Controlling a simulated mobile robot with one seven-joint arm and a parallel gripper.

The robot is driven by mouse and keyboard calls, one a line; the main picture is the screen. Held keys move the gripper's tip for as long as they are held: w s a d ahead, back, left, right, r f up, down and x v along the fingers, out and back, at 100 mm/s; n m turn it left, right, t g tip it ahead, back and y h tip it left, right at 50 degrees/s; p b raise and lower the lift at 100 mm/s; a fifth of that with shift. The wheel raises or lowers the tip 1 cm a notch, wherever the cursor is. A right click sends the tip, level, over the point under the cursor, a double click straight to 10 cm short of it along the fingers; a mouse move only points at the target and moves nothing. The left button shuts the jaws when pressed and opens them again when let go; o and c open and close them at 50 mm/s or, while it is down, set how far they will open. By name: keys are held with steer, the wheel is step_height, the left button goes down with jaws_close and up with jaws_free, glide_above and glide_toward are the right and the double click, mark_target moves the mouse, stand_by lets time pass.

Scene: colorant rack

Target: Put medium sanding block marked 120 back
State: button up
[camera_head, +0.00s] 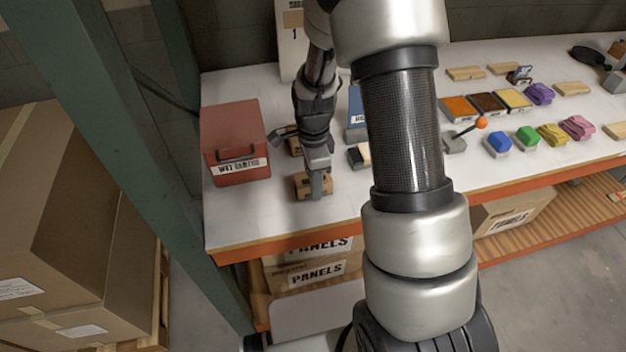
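A brown block (302,190) sits on the white bench top near its front edge, to the right of the red box. I cannot read a 120 on it. My gripper (317,183) points down at this block, with one finger in front of its near face. The other finger is hidden, so I cannot tell whether it grips the block. Another brown block (293,146) shows partly behind the gripper. A tan and dark block (359,157) lies to the right, partly behind my arm.
A red labelled box (234,130) stands close left of the gripper. A blue labelled box (355,108) is behind, partly covered by my arm. Several coloured blocks, an orange-knobbed lever (481,123) and wooden pieces fill the right. A green post (165,150) stands at left.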

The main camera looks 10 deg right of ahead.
steer(key=shift+f, duration=0.1)
steer(key=shift+f, duration=0.15)
steer(key=o, duration=1)
steer(key=shift+r, duration=0.2)
